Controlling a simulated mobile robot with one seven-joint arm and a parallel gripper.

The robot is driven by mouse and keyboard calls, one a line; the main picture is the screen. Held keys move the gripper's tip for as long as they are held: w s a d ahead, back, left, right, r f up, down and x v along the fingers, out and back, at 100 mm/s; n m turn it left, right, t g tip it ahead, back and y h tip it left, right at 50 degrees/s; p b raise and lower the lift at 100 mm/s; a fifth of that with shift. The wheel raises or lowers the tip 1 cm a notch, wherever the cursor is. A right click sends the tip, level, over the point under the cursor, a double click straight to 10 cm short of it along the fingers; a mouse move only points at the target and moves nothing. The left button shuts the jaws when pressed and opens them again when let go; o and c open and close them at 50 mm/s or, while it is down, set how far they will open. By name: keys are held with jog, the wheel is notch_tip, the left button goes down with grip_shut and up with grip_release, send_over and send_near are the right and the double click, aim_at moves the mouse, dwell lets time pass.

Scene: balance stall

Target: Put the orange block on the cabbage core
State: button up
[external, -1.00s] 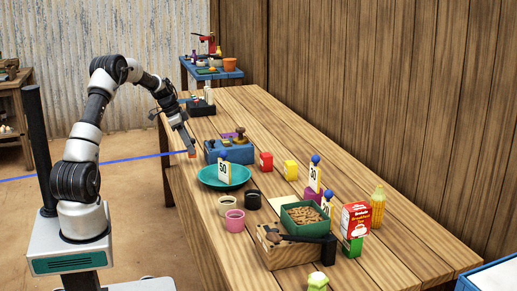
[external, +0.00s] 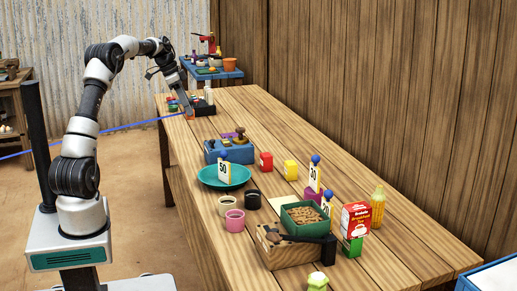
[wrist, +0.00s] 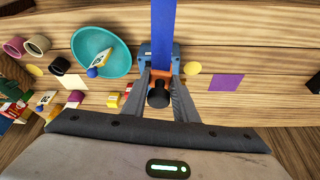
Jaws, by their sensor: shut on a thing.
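My gripper (external: 189,111) is at the far end of the long wooden table, near its left edge. It is shut on a small orange block, whose orange face (external: 190,117) shows at the fingertips. In the wrist view the fingers (wrist: 160,88) come together around a bit of orange, with a dark knob between them partly covering it. A pale green lumpy piece (external: 318,281) stands at the table's near end; it may be the cabbage core, but I cannot be sure.
A black tray (external: 205,109) with small coloured pieces is beside my gripper. A blue box (external: 230,154) with knobbed weights and a teal plate (external: 224,183) stand mid-table. Nearer are cups, a green bin (external: 294,211) and a red packet (external: 355,222). A blue strip (external: 100,131) runs at left.

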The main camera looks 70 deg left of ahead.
notch_tip(320, 180, up, 2)
jog(key=w+d+m+h+p, duration=0.1)
jog(key=w+d+m+p, duration=0.15)
jog(key=w+d, duration=1.7)
jog(key=w+d+m+g+h, duration=0.1)
jog(key=w+d+m, duration=0.1)
jog(key=d, duration=1)
jog(key=w+d+m, duration=0.2)
jog(key=w+d, duration=0.1)
jog(key=d, duration=0.9)
jog(key=m+g+h+p, duration=0.1)
jog(key=m+g+p, duration=0.1)
jog(key=m, duration=0.3)
send_over(323, 279)
jog(key=s+a, duration=0.1)
jog(key=a, duration=0.1)
notch_tip(323, 279, down, 10)
jog(key=shift+f+b, duration=0.5)
jog(key=shift+f, duration=2.1)
jog(key=shift+f, duration=0.1)
